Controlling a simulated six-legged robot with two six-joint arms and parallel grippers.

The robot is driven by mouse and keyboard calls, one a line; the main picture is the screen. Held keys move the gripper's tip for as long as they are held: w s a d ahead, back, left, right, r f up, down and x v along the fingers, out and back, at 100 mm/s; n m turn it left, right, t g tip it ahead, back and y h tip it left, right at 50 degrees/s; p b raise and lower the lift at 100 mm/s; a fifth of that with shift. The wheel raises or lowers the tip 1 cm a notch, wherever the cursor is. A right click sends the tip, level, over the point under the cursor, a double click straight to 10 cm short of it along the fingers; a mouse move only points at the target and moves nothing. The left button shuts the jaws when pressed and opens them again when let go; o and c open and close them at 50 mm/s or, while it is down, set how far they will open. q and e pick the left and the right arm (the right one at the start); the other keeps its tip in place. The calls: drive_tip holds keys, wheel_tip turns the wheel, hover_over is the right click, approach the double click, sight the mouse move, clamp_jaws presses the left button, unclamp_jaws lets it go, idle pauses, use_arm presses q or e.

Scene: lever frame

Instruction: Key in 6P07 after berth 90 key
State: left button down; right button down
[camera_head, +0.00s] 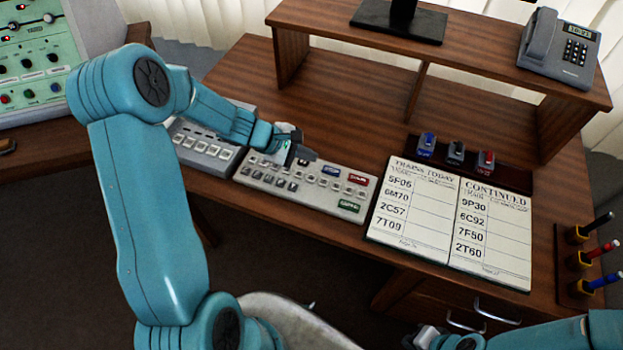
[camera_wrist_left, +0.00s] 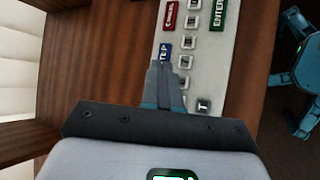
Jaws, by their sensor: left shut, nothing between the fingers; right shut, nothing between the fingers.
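The pale keypad panel (camera_head: 310,207) lies on the desk, with rows of small keys, a blue key (camera_head: 330,172), a red key (camera_head: 358,181) and a green key (camera_head: 348,206). My left gripper (camera_head: 304,153) is shut and empty over the panel's upper middle. In the left wrist view its fingertips (camera_wrist_left: 160,66) overlap the blue key (camera_wrist_left: 163,52); I cannot tell whether they touch. The red key (camera_wrist_left: 171,14) and green ENTER key (camera_wrist_left: 218,17) show beyond. Most key labels are too small to read. My right gripper (camera_head: 424,337) is shut at the bottom edge, away from the panel.
A second grey panel (camera_head: 205,145) with light keys stands left of the keypad, partly behind my arm. An open train list (camera_head: 450,215) lies right of it. A stamp rack (camera_head: 470,165), telephone (camera_head: 560,50), raised shelf (camera_head: 440,50) and pen holder (camera_head: 573,265) surround the desk.

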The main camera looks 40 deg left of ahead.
use_arm(q)
drive_tip(key=b, duration=0.4)
hover_over(308, 179)
wheel_tip(308, 179, down, 6)
drive_tip(key=shift+r, duration=0.15)
drive_tip(key=shift+f+b, duration=0.4)
drive_tip(key=shift+b, duration=0.05)
idle(1.2)
drive_tip(key=shift+f+b, duration=0.45)
drive_tip(key=shift+b, duration=0.15)
drive_tip(key=shift+f+b, duration=0.35)
drive_tip(key=shift+b, duration=0.15)
idle(0.4)
drive_tip(key=shift+r, duration=0.1)
drive_tip(key=shift+r+p, duration=0.6)
drive_tip(key=shift+r, duration=0.15)
